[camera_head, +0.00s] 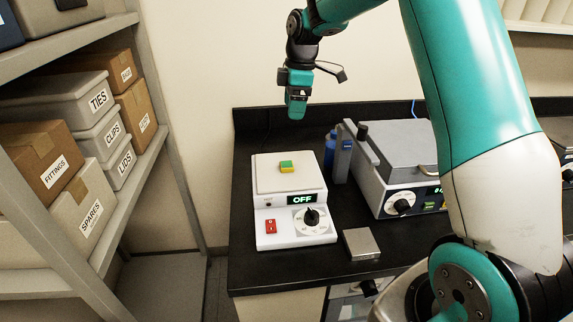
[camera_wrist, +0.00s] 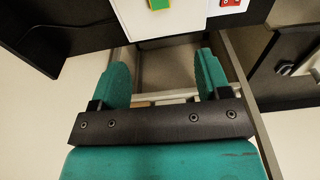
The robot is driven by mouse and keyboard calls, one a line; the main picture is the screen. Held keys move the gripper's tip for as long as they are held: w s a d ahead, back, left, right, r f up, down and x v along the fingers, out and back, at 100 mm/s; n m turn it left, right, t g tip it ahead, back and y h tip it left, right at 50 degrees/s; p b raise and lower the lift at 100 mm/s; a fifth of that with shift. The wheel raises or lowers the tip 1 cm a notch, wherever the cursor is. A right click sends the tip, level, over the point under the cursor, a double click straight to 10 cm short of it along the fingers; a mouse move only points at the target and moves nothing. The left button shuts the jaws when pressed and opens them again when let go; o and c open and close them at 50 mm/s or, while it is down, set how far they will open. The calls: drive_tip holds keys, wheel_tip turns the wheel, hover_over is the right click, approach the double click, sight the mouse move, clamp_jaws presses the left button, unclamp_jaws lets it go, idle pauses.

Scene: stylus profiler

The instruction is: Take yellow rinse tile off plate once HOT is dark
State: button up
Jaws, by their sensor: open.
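The tile (camera_head: 287,166), yellow with a green part, lies on the pale top plate (camera_head: 264,181) of a white hotplate (camera_head: 262,240). The hotplate's display (camera_head: 303,199) reads OFF. A small indicator (camera_head: 268,203) left of the display looks dull reddish; its label is too small to read, so I cannot tell whether it is lit. My gripper (camera_head: 297,112) hangs above and behind the hotplate, clear of the tile. In the wrist view my gripper (camera_wrist: 163,60) is open and empty. The tile (camera_wrist: 159,4) shows partly at that view's top edge.
A red rocker switch (camera_head: 270,227) and a dial (camera_head: 312,217) are on the hotplate front. A metal block (camera_head: 361,244) stands to its right on the black bench (camera_head: 290,273). A blue bottle (camera_head: 330,152) and a grey lidded instrument (camera_head: 400,150) stand behind right. Shelves with boxes are at left.

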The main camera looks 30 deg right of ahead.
drive_tip(key=p, duration=0.4)
hover_over(287, 165)
drive_tip(key=f, duration=1.2)
drive_tip(key=shift+w+d, duration=0.15)
drive_tip(key=shift+d, duration=0.2)
drive_tip(key=f+p, duration=0.3)
drive_tip(key=f, duration=0.1)
drive_tip(key=shift+a+f, duration=0.1)
drive_tip(key=shift+a, duration=0.1)
drive_tip(key=shift+f, duration=0.6)
drive_tip(key=c, duration=1.1)
drive_tip(key=shift+r, duration=0.15)
wheel_tip(287, 165, up, 20)
drive_tip(key=b, duration=0.5)
drive_tip(key=shift+b, duration=0.35)
